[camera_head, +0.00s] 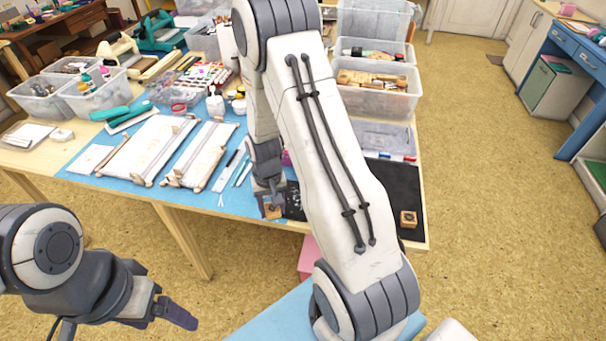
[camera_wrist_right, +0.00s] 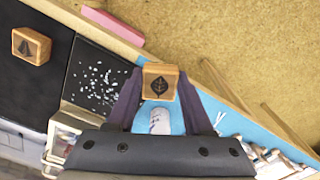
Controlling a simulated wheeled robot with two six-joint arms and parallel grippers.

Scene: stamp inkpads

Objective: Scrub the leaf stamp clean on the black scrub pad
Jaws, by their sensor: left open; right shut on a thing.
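The leaf stamp (camera_wrist_right: 159,84), a wooden block with a dark leaf on its top, is between the fingertips of my right gripper (camera_wrist_right: 158,92). In the head view my right gripper (camera_head: 270,194) points down with the stamp (camera_head: 272,212) at the table's front edge. The black scrub pad (camera_wrist_right: 96,82), speckled white, lies just left of the stamp in the right wrist view. In the head view the pad (camera_head: 293,203) is mostly hidden by my arm. I cannot tell whether the stamp touches the table. My left gripper (camera_head: 170,310) is empty and open at the lower left, away from the table.
A second wooden stamp (camera_wrist_right: 31,46) with a dark, pointed picture sits on a black mat (camera_head: 395,184) at the table's right end. A blue mat (camera_head: 235,203) holds white boards, a ruler and pens left of my right gripper. Clear bins (camera_head: 385,103) stand behind.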

